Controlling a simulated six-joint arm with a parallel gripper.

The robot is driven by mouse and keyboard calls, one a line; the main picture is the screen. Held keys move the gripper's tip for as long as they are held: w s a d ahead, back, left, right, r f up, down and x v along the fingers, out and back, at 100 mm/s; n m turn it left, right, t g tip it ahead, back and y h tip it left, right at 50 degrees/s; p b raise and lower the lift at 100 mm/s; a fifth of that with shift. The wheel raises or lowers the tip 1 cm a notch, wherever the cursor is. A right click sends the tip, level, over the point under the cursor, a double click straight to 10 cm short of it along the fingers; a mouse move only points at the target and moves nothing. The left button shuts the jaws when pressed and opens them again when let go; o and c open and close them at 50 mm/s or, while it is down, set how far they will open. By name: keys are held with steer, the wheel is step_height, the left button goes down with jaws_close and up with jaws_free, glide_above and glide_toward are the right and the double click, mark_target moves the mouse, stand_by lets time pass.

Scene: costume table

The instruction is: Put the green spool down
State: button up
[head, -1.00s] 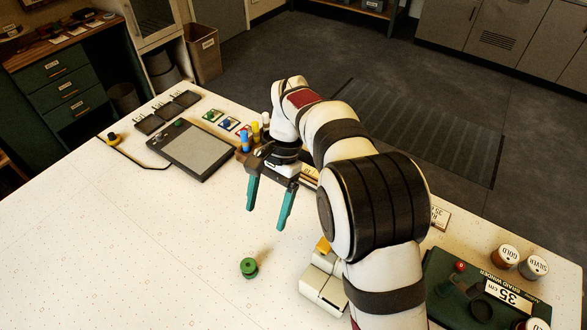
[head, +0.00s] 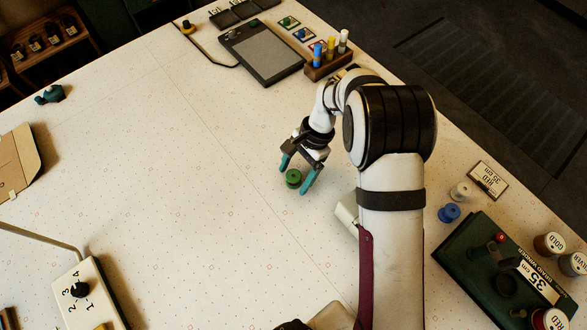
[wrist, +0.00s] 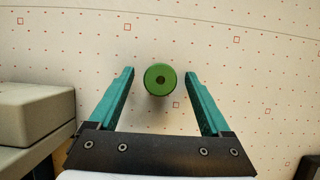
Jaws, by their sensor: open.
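The green spool (head: 293,178) stands on the white dotted table, upright with its round top and dark centre hole facing up. It also shows in the wrist view (wrist: 160,79), centred between the fingertips and a little beyond them. My gripper (head: 295,176) is open, with its two teal fingers spread to either side of the spool. In the wrist view, my gripper (wrist: 160,75) shows a clear gap between each finger and the spool. No contact is visible.
A pale grey box (wrist: 35,115) lies close to my left finger in the wrist view. A marker holder (head: 328,65) and a dark tablet (head: 262,55) stand at the back. A green braid winder (head: 470,250) is at right. The table left of the spool is clear.

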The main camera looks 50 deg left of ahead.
jaws_close()
steer(key=shift+r, duration=0.1)
